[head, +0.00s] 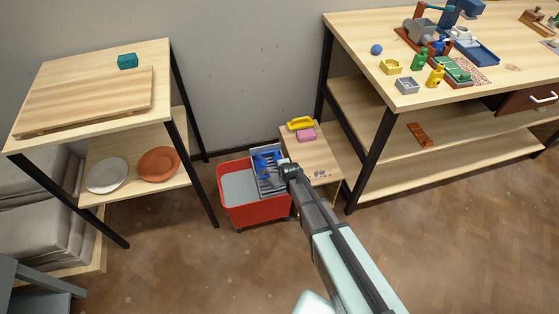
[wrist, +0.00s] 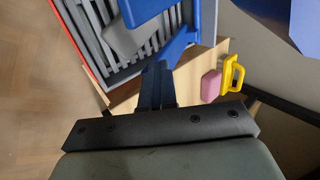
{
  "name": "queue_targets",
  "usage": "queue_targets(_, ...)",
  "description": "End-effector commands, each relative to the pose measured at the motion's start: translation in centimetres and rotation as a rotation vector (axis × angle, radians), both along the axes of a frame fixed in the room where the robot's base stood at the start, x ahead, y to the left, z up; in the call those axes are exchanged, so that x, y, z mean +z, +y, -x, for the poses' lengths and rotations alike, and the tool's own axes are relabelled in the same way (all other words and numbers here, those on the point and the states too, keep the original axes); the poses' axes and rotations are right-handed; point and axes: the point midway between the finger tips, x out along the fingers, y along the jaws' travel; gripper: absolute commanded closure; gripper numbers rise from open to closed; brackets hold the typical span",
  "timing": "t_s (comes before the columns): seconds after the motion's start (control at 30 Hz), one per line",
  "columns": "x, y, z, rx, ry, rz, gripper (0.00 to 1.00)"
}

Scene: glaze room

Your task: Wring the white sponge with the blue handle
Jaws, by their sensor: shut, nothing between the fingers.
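A red bucket (head: 252,208) with grey liquid stands on the floor. A grey slatted wringer (head: 271,186) sits over its right side, with blue parts (head: 265,160) on top that look like the blue handle. The wrist view shows the grey slats (wrist: 95,30) and the blue parts (wrist: 178,45) close up, with a grey bar beside them. My gripper (wrist: 157,72) is shut and empty, close to the blue parts; I cannot tell if it touches them. My arm reaches to the wringer's right edge in the head view. I cannot make out a white sponge.
A low wooden stand (head: 318,160) right of the bucket holds a yellow handled block (head: 300,123) and a pink block (head: 306,135). A shelf (head: 70,130) with plates stands left. A workbench (head: 360,35) with small items stands right. The front floor is clear.

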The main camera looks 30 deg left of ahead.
Motion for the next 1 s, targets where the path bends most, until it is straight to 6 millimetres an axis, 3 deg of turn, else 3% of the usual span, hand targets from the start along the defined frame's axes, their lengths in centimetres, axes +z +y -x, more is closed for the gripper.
queue_targets(0.6, -6.7, -2.0, 1.3, -0.015, -0.194, -0.169, 1.0)
queue_targets(1.0, -9.3, -1.9, 2.0, 0.0, -0.248, -0.248, 1.0)
